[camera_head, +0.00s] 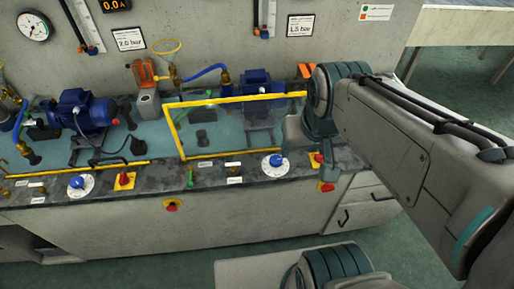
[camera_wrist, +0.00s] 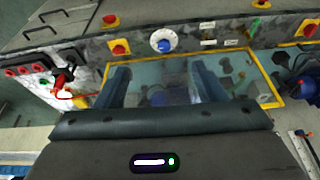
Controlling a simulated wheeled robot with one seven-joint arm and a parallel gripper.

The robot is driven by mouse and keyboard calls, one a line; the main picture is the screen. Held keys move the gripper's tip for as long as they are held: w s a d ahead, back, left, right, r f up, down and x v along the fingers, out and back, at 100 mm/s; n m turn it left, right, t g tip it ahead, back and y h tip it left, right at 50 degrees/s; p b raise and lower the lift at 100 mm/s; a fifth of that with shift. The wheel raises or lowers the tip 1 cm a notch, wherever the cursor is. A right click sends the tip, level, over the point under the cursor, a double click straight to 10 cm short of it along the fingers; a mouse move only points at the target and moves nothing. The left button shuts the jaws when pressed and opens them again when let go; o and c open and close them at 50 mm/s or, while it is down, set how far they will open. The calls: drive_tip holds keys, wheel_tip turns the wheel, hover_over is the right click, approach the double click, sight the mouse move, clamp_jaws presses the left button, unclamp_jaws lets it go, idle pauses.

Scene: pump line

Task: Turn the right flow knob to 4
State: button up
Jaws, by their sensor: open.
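The right flow knob (camera_head: 275,165) is a blue knob on a white round dial on the bench's front ledge. In the wrist view the same knob (camera_wrist: 164,40) lies beyond the fingertips, between them across the picture; its dial numbers are too small to read. A similar left knob (camera_head: 78,184) sits farther left on the ledge. My gripper (camera_head: 308,150) is open and empty, to the right of the right knob in the head view and apart from it. Both fingers (camera_wrist: 162,76) show spread in the wrist view, over the yellow-framed clear panel.
A yellow-framed clear guard (camera_head: 230,98) stands behind the knob. A red switch on a yellow plate (camera_head: 124,180) and a green piece (camera_head: 190,178) lie along the ledge. Blue pumps (camera_head: 85,110) stand behind.

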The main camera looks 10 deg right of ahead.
drive_tip(key=w+f+m+g+b, duration=0.2)
drive_tip(key=w+f+m, duration=0.4)
drive_tip(key=w, duration=0.5)
drive_tip(key=m+g+b, duration=0.2)
drive_tip(key=m, duration=0.3)
approach(276, 159)
drive_tip(key=f, duration=0.4)
drive_tip(key=f+p, duration=0.1)
drive_tip(key=f, duration=0.3)
drive_tip(key=shift+s+f, duration=0.2)
drive_tip(key=shift+f, duration=0.2)
drive_tip(key=c, duration=1)
